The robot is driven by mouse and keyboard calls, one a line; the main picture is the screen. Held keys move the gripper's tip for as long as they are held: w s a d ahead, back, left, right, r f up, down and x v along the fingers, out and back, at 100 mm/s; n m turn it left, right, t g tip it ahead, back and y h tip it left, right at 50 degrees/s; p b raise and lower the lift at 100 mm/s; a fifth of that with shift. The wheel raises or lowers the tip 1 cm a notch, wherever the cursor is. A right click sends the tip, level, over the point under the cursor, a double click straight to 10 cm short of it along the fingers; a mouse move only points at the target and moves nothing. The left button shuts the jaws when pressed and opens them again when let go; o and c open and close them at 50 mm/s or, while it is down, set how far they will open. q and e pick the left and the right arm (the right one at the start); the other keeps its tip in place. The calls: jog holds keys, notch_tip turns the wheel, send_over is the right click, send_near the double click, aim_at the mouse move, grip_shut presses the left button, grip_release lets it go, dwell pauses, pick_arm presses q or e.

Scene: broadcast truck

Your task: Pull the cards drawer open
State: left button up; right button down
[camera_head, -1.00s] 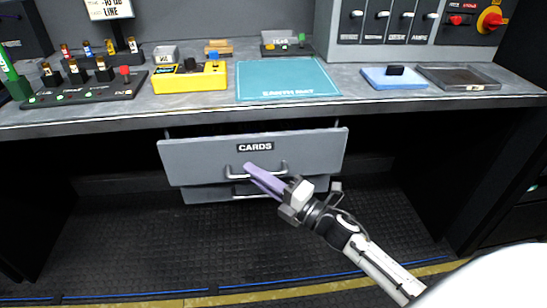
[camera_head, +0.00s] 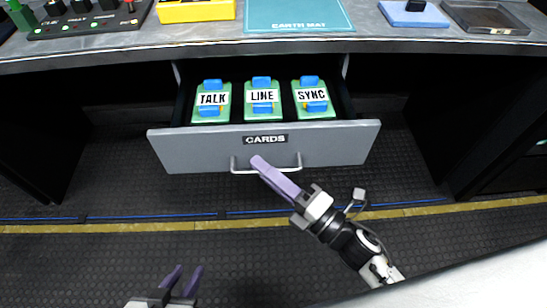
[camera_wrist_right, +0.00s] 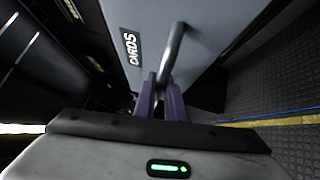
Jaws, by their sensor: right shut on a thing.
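The cards drawer (camera_head: 200,151) is a grey drawer with a black CARDS label, pulled well out from under the bench. Inside it lie three green cards with blue grips: TALK (camera_head: 212,99), LINE (camera_head: 262,97) and SYNC (camera_head: 313,97). My right gripper (camera_head: 262,166) has purple fingers shut on the drawer's metal handle (camera_head: 237,167). In the right wrist view the fingers (camera_wrist_right: 160,100) close around the handle (camera_wrist_right: 172,52). My left gripper (camera_head: 181,283) is low at the front, away from the drawer, its two purple fingers apart with nothing between them.
The bench (camera_head: 150,44) above carries a yellow box (camera_head: 196,10), a teal earth mat (camera_head: 298,15), a blue pad (camera_head: 413,14) and a dark tray (camera_head: 486,17). The dark rubber floor (camera_head: 110,180) before the drawer is clear.

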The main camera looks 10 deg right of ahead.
dwell(0.3)
jog(key=c, duration=1.8)
grip_release()
jog(key=shift+s, duration=0.1)
jog(key=v, duration=1)
jog(key=shift+s+d, duration=0.1)
